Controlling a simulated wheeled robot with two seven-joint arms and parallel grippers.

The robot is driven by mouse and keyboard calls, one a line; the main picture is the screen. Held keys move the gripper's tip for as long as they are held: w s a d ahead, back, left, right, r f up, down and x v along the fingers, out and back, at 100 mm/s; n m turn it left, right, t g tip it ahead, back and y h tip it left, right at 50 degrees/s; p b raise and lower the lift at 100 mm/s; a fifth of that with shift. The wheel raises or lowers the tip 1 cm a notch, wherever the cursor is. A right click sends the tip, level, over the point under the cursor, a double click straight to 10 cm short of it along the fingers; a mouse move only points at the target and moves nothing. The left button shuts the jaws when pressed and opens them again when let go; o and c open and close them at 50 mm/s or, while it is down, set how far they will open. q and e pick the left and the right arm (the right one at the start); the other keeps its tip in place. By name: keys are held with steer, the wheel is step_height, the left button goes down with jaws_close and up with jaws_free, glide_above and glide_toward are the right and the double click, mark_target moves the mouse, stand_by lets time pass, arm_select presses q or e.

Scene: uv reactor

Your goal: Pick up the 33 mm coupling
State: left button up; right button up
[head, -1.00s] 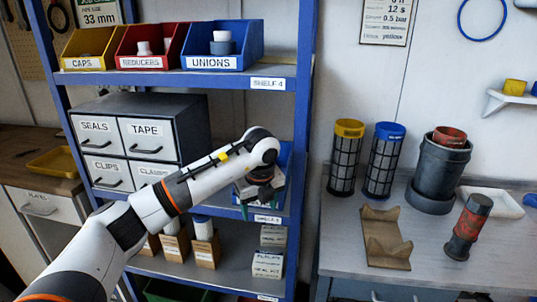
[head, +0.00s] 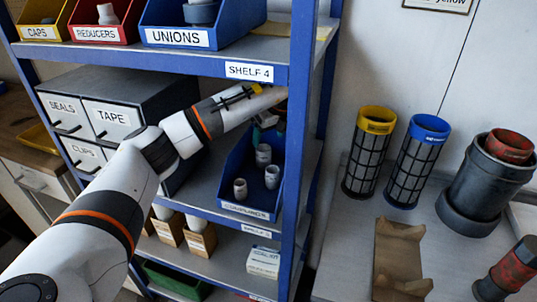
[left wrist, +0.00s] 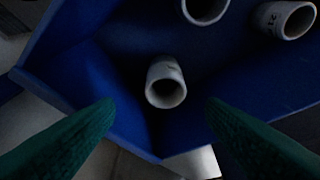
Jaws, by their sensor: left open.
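Three grey couplings stand in the blue couplings bin (head: 248,212) on the middle shelf: a front-left one (head: 240,188), a back one (head: 263,155) and a right one (head: 272,177). My left gripper (head: 264,128) is partly hidden at the back of this bin, under the upper shelf. In the left wrist view its green fingers are open and empty. One coupling (left wrist: 165,82) shows between and beyond the fingertips. Two more show at the top (left wrist: 205,10) and top right (left wrist: 287,19). The top-right one bears small print that I cannot read. My right gripper is not in view.
The upper shelf (head: 262,50) with the unions bin (head: 170,30) is close above my left arm. A blue rack post (head: 298,120) stands right of the bin. Drawers (head: 110,118) are on the left. Mesh filters (head: 368,155) stand on the right bench.

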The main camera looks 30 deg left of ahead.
mark_target(263, 148)
arm_select(q)
steer(key=x, duration=0.1)
steer(key=p+x, duration=0.1)
steer(key=x, duration=0.3)
steer(key=shift+s+a+f, duration=0.2)
steer(key=shift+s+a, duration=0.05)
steer(key=shift+w+a+f+p, duration=0.15)
steer(key=shift+f+p, duration=0.15)
steer(key=shift+f, duration=0.2)
steer(key=c, duration=1)
steer(key=shift+r, duration=0.1)
